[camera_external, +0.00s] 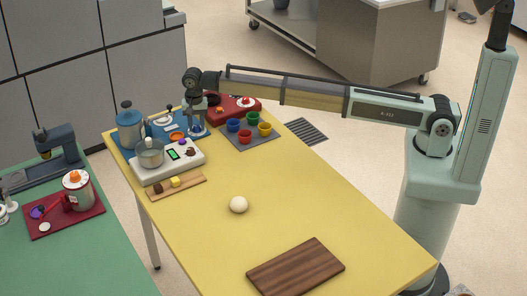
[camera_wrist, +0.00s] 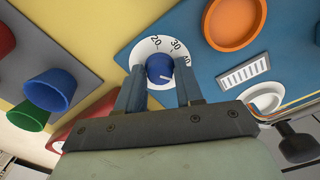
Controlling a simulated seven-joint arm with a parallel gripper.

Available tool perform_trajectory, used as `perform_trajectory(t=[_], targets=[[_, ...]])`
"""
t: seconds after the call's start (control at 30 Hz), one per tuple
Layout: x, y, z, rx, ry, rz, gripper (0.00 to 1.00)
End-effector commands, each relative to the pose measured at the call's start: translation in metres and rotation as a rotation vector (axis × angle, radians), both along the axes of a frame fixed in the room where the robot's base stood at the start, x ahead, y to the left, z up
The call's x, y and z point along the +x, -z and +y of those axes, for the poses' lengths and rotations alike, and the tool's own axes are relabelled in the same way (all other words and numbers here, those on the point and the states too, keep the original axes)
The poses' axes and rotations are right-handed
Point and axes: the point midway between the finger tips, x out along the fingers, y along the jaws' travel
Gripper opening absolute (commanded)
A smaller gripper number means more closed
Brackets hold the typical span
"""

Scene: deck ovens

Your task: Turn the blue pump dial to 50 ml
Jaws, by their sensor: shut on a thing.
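The blue pump dial (camera_wrist: 160,68) is a round knob on a white scale plate (camera_wrist: 146,47) marked 20, 30 and 40 in the wrist view. A short pale mark on the knob points right and slightly down, past the 40; the scale there is hidden behind a finger. The plate sits on a blue panel (camera_wrist: 205,67). My gripper (camera_wrist: 160,82) is shut on the dial, one finger at each side. In the external view my gripper (camera_external: 195,118) is lowered over the blue panel at the table's far end, and the dial is small there.
An orange dish (camera_wrist: 232,22) and a white ribbed plate (camera_wrist: 244,72) lie near the dial. Colored cups stand on a grey mat (camera_external: 262,141) to the right. A white scale (camera_external: 150,174) with a pot is in front. The table's middle is mostly clear.

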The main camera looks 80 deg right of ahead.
Motion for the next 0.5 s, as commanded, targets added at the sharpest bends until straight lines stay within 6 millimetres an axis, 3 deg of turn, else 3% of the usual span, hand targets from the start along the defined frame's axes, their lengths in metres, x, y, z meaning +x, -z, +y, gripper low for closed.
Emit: perform_trajectory(t=[0.4, 0.43, 0.5], targets=[[0.0007, -0.0005, -0.0005, -0.002, 0.007, -0.002, 0.06], [0.0007, -0.0005, -0.0005, -0.002, 0.007, -0.002, 0.38], [0.0007, -0.0004, -0.0004, -0.001, 0.006, -0.001, 0.45]])
